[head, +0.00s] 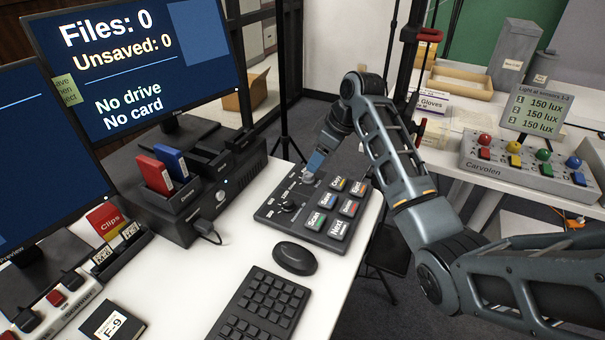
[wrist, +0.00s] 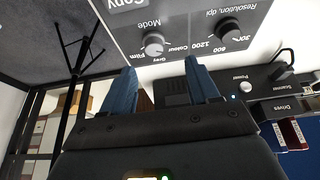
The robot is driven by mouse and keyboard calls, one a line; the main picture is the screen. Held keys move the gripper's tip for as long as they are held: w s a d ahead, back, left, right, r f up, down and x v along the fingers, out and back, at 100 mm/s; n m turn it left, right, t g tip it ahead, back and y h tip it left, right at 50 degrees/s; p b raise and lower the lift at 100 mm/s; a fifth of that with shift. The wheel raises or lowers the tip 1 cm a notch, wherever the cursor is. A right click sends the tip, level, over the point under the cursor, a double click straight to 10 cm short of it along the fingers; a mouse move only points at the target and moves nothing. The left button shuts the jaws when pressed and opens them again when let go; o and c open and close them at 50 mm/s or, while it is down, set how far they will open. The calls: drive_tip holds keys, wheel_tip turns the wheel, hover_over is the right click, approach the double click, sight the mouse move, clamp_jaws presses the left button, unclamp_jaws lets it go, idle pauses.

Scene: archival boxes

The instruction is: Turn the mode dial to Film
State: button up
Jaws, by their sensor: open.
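The mode dial (wrist: 154,44) is a small round grey knob on the dark control panel. In the wrist view it appears upside down, with the labels Film, Grey and Colour around it. Its pointer is too small to read for certain. My gripper (wrist: 161,62) has two blue fingers spread apart and empty, and the dial shows between and just beyond their tips. In the head view my gripper (head: 313,166) is over the panel's far edge (head: 262,213), close to the mode dial (head: 307,178), and partly hides that area.
The resolution dial (wrist: 231,21) is beside the mode dial. Labelled buttons such as Scan (head: 315,220) are on the panel's right part. A mouse (head: 295,258) and keyboard (head: 262,308) are in front. The scanner box (head: 205,215) with cartridges stands left. A black stand (wrist: 75,60) is behind.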

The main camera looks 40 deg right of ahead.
sight(308, 174)
drive_tip(key=x, duration=0.5)
drive_tip(key=d+x, duration=0.1)
drive_tip(key=x, duration=0.1)
drive_tip(key=shift+w+a+f, duration=0.15)
drive_tip(key=shift+w, duration=0.15)
drive_tip(key=shift+c, duration=0.2)
drive_tip(key=c, duration=1)
drive_tip(key=shift+o, duration=0.2)
